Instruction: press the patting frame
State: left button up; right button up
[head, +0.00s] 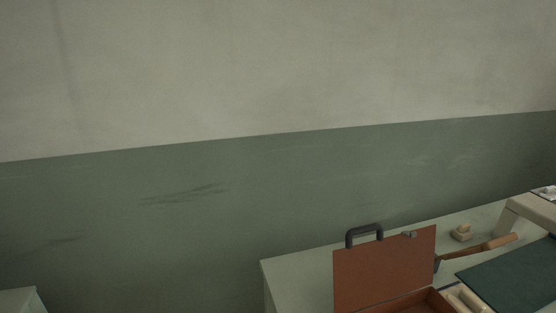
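No patting frame can be made out for certain in the head view. An open brown case (383,272) stands at the bottom, its lid upright with a dark handle (364,231) on the top edge. Pale rolled or rounded items (466,298) lie beside or in the case's lower part, cut off by the bottom edge. A dark green mat (515,278) lies to the right of the case. Neither of my grippers is in view.
A pale green table (300,272) carries these things against a grey and green wall (200,200). Behind the mat are a wooden-handled tool (500,242) and a small beige block (462,232). A pale raised stand (532,210) is at right. Another pale surface (18,300) shows bottom left.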

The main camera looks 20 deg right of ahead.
aim_at(506, 239)
jog(key=i+j+z, duration=0.1)
jog(key=z, duration=0.3)
jog(key=i+j+z, duration=0.1)
jog(key=z, duration=0.35)
jog(key=j+z, duration=0.4)
jog(key=i+j+z, duration=0.1)
jog(key=z, duration=0.3)
jog(key=j+z, duration=0.25)
jog(key=z, duration=0.15)
jog(key=j+z, duration=0.5)
jog(key=j, duration=0.2)
